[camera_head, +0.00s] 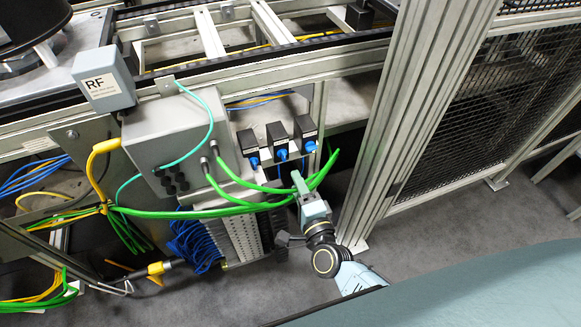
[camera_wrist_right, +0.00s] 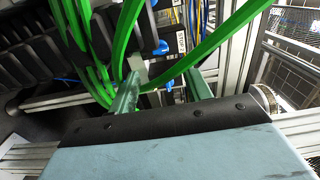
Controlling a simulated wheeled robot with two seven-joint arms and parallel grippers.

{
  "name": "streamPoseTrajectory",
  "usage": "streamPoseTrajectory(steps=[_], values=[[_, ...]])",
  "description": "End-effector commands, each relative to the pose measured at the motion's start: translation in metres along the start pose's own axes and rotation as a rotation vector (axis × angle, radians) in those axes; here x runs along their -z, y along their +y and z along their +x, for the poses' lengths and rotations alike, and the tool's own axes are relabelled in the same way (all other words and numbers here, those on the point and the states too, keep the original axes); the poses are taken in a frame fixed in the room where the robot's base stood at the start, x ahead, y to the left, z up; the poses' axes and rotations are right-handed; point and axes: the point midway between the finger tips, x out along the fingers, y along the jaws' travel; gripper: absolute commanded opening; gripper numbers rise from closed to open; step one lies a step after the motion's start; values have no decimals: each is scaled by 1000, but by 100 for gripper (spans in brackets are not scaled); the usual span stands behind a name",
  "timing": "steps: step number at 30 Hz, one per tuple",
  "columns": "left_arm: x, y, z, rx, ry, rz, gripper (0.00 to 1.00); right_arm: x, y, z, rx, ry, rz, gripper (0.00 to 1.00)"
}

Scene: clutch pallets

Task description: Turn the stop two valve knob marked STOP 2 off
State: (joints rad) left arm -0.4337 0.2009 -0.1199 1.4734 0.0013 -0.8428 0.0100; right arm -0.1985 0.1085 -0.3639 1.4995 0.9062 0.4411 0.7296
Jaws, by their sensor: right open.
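Three dark valve blocks hang on the frame in the head view, each with a blue knob: left (camera_head: 253,161), middle (camera_head: 282,154) and right (camera_head: 310,146). My right gripper (camera_head: 299,178) is just below and in front of the middle and right knobs. In the right wrist view my right gripper (camera_wrist_right: 163,84) is open, its two green fingers apart and nothing seen held. One blue knob (camera_wrist_right: 168,86) shows beyond the gap between them, another (camera_wrist_right: 162,47) higher up. I cannot tell any contact. My left gripper is not in view.
Green cables (camera_head: 240,208) loop below the valves and pass close to my right gripper; they also cross in front of the fingers in the wrist view (camera_wrist_right: 205,52). A grey box (camera_head: 170,130) stands left, an aluminium post (camera_head: 405,120) right.

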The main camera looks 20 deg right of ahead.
Motion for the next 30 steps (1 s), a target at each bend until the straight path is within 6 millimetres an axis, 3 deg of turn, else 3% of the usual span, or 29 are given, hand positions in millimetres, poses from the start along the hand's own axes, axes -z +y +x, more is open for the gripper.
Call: streamPoseTrajectory(steps=[4,10,30], values=[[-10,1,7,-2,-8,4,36,0,0,-30,-2,0,-1,49],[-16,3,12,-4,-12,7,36,0,0,-50,0,0,0,49],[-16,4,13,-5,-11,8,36,0,0,-54,0,0,0,49]])
